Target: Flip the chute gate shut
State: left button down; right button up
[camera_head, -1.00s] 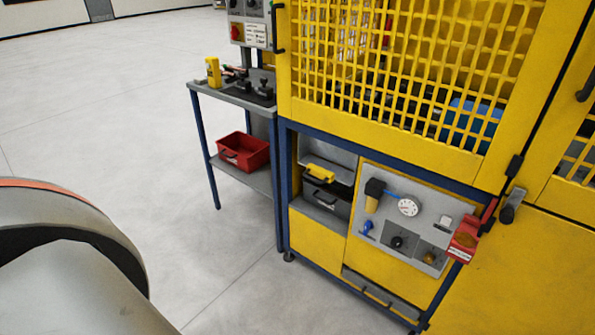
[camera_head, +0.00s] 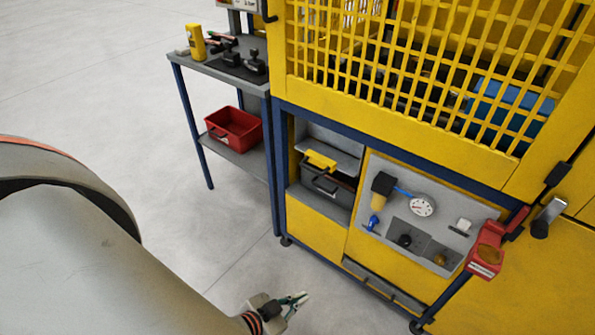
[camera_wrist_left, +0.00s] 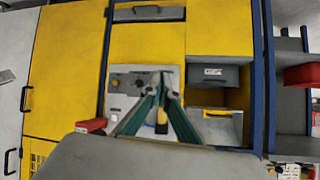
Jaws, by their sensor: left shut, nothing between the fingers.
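The chute opening is in the left part of the yellow machine's lower front. A grey sloping plate (camera_head: 330,148) with a yellow bar (camera_head: 320,160) at its lower edge, probably the gate, stands above a dark grey bin (camera_head: 326,186). In the left wrist view the grey plate (camera_wrist_left: 222,126) and the labelled bin (camera_wrist_left: 213,74) appear turned over, right of the fingers. My left gripper (camera_head: 298,300) is shut and empty, below and in front of the machine, apart from the gate. Its teal fingers (camera_wrist_left: 160,88) converge in the wrist view. My right gripper is not visible.
A grey panel (camera_head: 405,235) with a gauge (camera_head: 421,206) and knobs sits right of the opening. A red holder (camera_head: 486,252) sticks out at the right corner. A side table (camera_head: 222,70) with a red crate (camera_head: 234,130) stands left. The floor in front is clear.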

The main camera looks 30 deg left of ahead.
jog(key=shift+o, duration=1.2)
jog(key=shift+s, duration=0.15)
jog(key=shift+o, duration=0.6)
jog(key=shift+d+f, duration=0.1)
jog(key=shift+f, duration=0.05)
pick_arm(q)
jog(key=w+a+r+m+t+b, duration=0.2)
jog(key=w+a+m+t+b, duration=0.2)
jog(key=w+a+m+b, duration=0.3)
jog(key=w+a+r+m+t+y+b, duration=0.1)
jog(key=w+a+m+t+b, duration=0.4)
jog(key=w+a+b, duration=0.6)
jog(key=w+a+r+m, duration=0.1)
jog(key=w+a+m, duration=0.1)
jog(key=a, duration=0.3)
jog(key=shift+a+r+m+b, duration=0.2)
jog(key=shift+a+m+b, duration=0.1)
jog(key=shift+b, duration=0.1)
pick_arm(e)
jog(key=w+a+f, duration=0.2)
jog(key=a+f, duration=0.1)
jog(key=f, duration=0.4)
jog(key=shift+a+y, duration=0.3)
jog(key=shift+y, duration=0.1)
